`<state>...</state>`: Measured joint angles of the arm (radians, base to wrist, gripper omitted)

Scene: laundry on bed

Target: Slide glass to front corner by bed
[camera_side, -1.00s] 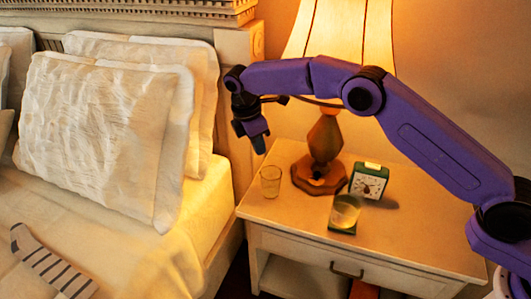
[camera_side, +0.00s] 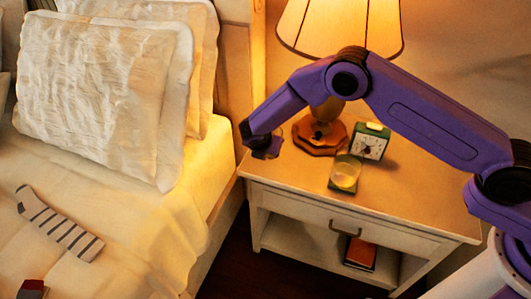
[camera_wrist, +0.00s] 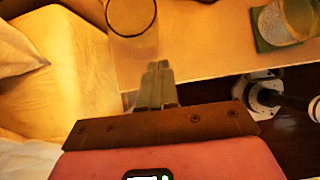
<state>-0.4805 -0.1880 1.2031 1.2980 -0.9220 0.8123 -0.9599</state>
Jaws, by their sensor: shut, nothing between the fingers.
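My gripper (camera_side: 266,152) is low over the left end of the nightstand (camera_side: 290,172), on the bed side. Its fingers (camera_wrist: 157,75) are shut with nothing between them. In the wrist view a clear empty glass (camera_wrist: 132,18) stands on the nightstand just beyond the fingertips, partly cut off by the top edge. I cannot tell whether they touch. In the side view my gripper hides this glass. A second glass (camera_side: 345,172) stands on a green coaster further right; it also shows in the wrist view (camera_wrist: 290,18). The bed (camera_side: 190,210) is left of the nightstand.
A lamp (camera_side: 322,136) and a green clock (camera_side: 371,141) stand behind the second glass. The nightstand's front right top is clear. A gap separates bed and nightstand. A striped sock (camera_side: 58,225) lies on the bed. A book (camera_side: 360,254) is on the lower shelf.

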